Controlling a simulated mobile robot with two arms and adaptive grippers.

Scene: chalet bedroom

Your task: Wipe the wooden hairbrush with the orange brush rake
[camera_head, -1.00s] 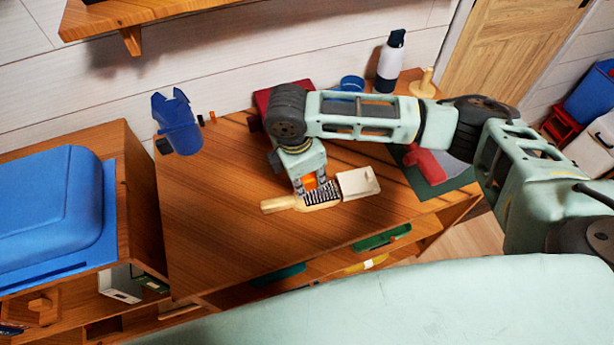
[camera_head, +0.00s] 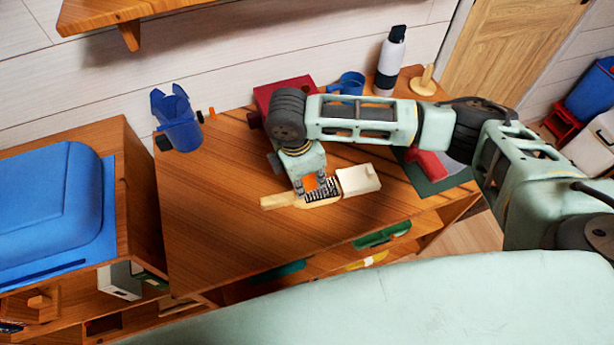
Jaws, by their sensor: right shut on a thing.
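The wooden hairbrush (camera_head: 282,201) lies on the wooden desk with its dark bristles facing up and its pale handle pointing left. My right gripper (camera_head: 313,189) points down over the bristle end. It is shut on the orange brush rake (camera_head: 310,183), of which a small orange part shows between the fingers. The rake is at the bristles; whether it touches them I cannot tell. My left gripper is not in view.
A white open box (camera_head: 358,181) stands close to the right of the hairbrush. A blue cup (camera_head: 178,122), a red box (camera_head: 284,92), a blue mug (camera_head: 351,83) and a bottle (camera_head: 391,60) stand at the back. The desk's left part (camera_head: 215,225) is clear.

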